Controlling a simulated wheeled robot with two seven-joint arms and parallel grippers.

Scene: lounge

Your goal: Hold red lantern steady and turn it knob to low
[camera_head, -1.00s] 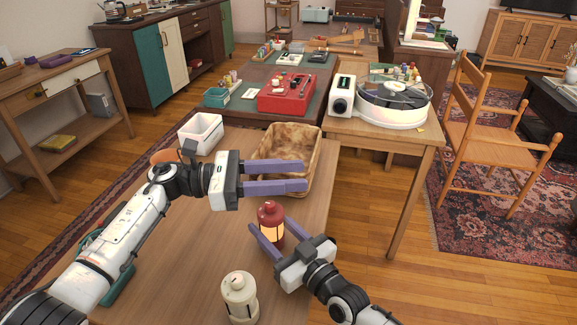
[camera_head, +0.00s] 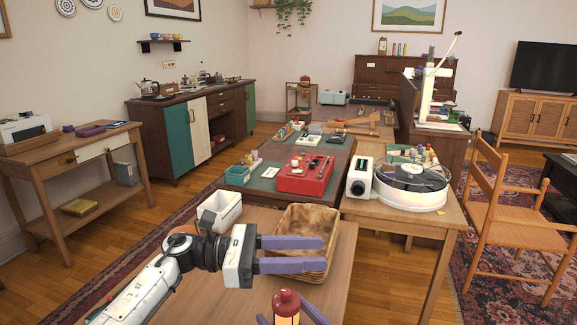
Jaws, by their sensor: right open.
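The red lantern (camera_head: 286,303) stands upright at the bottom edge of the head view. Its red top and glowing upper body show; its lower part is cut off, and I cannot make out its knob. My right gripper (camera_head: 288,311) is open, with one purple finger on each side of the lantern. Its palm is out of frame, and I cannot tell whether the fingers touch the lantern. My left gripper (camera_head: 323,254) is open and empty, its two purple fingers apart and pointing right. It shows in front of the wicker basket, up and to the right of the lantern.
The wicker basket (camera_head: 303,221) and a white bin (camera_head: 219,207) stand at the back of the wooden table (camera_head: 338,288). Behind are a red device (camera_head: 306,172) and a turntable (camera_head: 408,188) on other tables. A wooden chair (camera_head: 515,222) stands at the right.

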